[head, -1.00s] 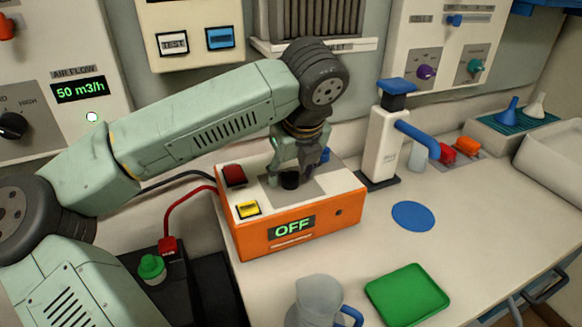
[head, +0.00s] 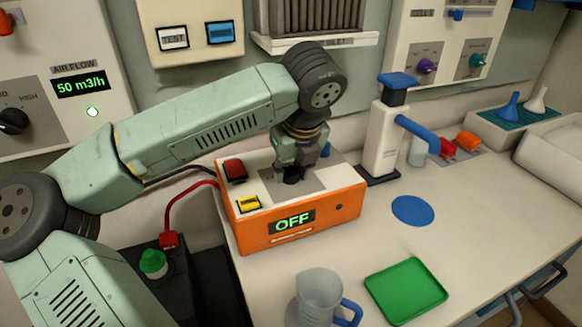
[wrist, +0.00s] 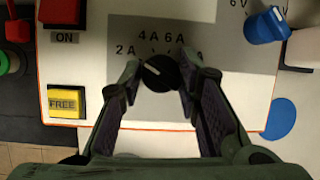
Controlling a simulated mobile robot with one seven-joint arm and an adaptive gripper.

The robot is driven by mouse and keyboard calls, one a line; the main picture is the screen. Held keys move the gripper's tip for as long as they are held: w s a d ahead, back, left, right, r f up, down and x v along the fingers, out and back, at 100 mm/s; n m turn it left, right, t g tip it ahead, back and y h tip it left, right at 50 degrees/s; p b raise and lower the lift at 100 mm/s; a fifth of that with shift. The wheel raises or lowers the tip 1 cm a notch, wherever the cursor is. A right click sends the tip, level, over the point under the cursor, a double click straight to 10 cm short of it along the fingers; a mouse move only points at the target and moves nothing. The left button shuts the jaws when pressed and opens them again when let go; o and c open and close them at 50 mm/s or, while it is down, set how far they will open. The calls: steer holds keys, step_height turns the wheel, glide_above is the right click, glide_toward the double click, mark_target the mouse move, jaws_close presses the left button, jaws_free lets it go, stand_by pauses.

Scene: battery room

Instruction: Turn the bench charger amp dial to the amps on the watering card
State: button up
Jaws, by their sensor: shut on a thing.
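The bench charger is an orange box (head: 350,200) with a white top; its front display (head: 293,222) reads OFF. Its black amp dial (wrist: 160,73) sits between my fingers in the wrist view, under the printed labels 2A, 4A and 6A (wrist: 160,37). The dial's white mark points up and left, roughly toward the 2A side. My gripper (wrist: 157,82) is shut on the dial from both sides; in the head view my gripper (head: 293,170) stands over the charger top. Labels to the right of 6A are hidden or unreadable. I see no watering card I can identify.
On the charger top are a red ON button (wrist: 62,12), a yellow FREE button (wrist: 66,103) and a blue voltage knob (wrist: 265,26). A clear jug (head: 316,295) and green tray (head: 405,290) stand in front. A white dispenser (head: 383,140) stands to the right.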

steer(key=shift+c, duration=1.2)
